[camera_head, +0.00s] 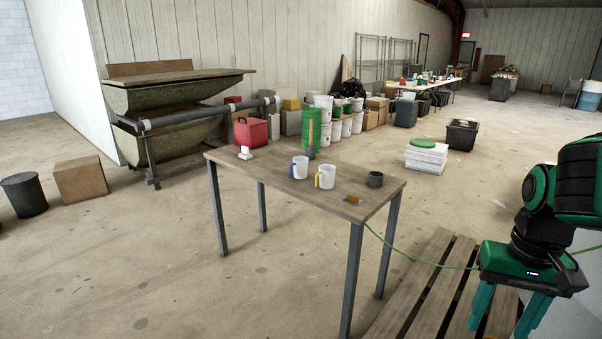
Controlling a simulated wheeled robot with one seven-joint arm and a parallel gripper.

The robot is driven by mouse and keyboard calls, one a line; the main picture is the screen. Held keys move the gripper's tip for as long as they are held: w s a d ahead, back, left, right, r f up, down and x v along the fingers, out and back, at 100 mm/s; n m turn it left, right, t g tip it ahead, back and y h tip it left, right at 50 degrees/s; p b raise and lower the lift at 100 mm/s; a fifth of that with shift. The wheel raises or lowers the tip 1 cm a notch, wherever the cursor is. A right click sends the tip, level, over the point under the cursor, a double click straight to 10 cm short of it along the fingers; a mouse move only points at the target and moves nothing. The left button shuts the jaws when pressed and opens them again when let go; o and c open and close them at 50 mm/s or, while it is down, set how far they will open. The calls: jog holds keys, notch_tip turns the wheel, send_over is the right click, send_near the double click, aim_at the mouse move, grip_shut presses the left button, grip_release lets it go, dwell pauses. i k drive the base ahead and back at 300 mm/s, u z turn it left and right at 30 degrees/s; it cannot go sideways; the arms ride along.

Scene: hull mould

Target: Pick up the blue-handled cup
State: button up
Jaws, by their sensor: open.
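The blue-handled cup (301,167) is white and stands upright on the wooden table (270,178). Its blue handle faces left. A similar white cup with a yellow handle (327,176) stands close by, to its right and nearer to me. My gripper (504,318) is at the lower right of the view, pointing down, with its two teal fingers apart and nothing seen between them. It is well to the right of the table, apart from both cups.
The table also holds a dark grey cup (375,179), a small brown object (352,199), a white object (245,153) and a wooden-handled tool (311,143) behind the cups. A slatted wooden pallet (425,290) lies on the floor right of the table. Floor in front is clear.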

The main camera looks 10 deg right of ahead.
aim_at(300, 163)
jog(key=u, duration=0.6)
jog(key=i, duration=2.6)
jog(key=z, duration=0.55)
